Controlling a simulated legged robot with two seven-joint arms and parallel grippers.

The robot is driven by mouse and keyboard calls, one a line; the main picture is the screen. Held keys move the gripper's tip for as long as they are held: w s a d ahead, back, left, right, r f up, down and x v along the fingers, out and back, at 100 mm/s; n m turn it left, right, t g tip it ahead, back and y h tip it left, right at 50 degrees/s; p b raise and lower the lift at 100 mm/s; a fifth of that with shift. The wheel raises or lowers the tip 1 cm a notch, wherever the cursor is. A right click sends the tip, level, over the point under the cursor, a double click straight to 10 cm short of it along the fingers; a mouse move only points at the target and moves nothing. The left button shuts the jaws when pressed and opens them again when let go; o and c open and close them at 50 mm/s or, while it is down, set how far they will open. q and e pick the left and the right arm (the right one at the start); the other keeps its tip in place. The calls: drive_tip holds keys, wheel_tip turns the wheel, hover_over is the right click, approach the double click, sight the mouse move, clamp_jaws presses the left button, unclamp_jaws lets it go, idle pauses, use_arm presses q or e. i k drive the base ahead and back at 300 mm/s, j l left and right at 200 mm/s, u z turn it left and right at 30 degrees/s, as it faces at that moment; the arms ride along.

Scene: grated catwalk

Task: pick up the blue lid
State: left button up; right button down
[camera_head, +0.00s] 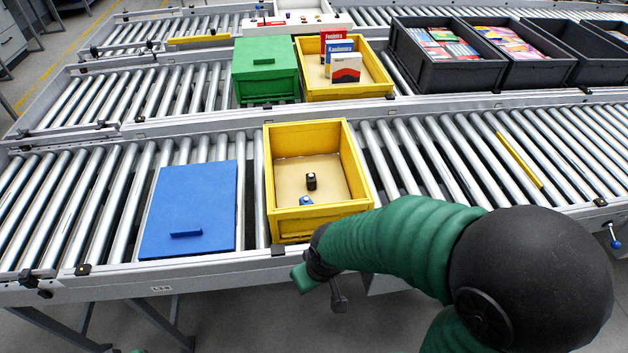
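The blue lid (190,212) is a flat panel with a small raised handle near its front edge. It lies on the front roller conveyor, left of an open yellow crate (272,190). The crate holds a small black object (311,181) and a small blue-and-white object (306,200). Of my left arm, only a green sliver shows at the bottom edge.
A green closed box (265,69) and a yellow crate (377,75) with small cartons stand on the conveyor behind. Dark grey bins (432,70) stand at the back right. A yellow strip (519,160) lies on the right rollers. The rollers left of the lid are clear.

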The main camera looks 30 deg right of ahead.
sight(192, 209)
drive_tip(key=i+j+z, duration=0.1)
drive_tip(key=i+j, duration=0.45)
drive_tip(key=i+j+z, duration=0.15)
drive_tip(key=i+j, duration=0.35)
drive_tip(key=j, duration=0.15)
